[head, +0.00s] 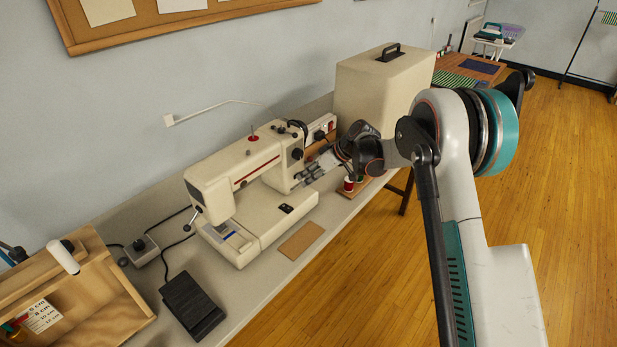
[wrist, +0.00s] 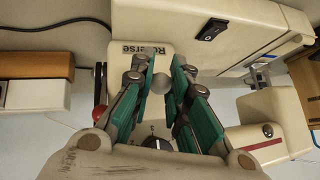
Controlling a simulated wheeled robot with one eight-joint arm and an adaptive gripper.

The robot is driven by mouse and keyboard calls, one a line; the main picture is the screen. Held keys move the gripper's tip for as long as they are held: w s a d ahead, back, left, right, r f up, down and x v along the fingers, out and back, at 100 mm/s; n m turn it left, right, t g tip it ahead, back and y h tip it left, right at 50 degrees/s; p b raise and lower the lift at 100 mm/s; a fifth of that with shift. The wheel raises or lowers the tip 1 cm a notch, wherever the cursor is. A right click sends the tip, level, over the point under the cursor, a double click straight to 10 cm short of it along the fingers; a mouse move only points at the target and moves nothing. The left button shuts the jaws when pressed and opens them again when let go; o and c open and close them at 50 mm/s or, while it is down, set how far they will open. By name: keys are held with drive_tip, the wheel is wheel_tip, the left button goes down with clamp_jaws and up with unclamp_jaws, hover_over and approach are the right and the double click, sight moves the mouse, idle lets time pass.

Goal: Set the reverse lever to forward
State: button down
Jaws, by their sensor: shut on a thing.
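A cream sewing machine (head: 245,180) with a red stripe stands on the long table. In the wrist view its end panel carries a "Reverse" label (wrist: 133,47). The reverse lever's pale round knob (wrist: 160,84) sits between the teal pads of my gripper (wrist: 164,66), beside that label. My gripper is shut on the lever knob. In the head view my gripper (head: 307,177) reaches the right end of the machine, and the lever is hidden there. The lever's exact setting cannot be told.
A large beige case (head: 375,95) stands behind my arm. Thread spools (head: 349,184) stand on a small wooden board beside the wrist. A brown mat (head: 301,241) and a black foot pedal (head: 192,304) lie in front of the machine. A wooden box (head: 110,300) is at the left.

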drive_tip(key=c, duration=1.5)
unclamp_jaws()
drive_tip(key=shift+a, duration=0.1)
drive_tip(key=v, duration=1.2)
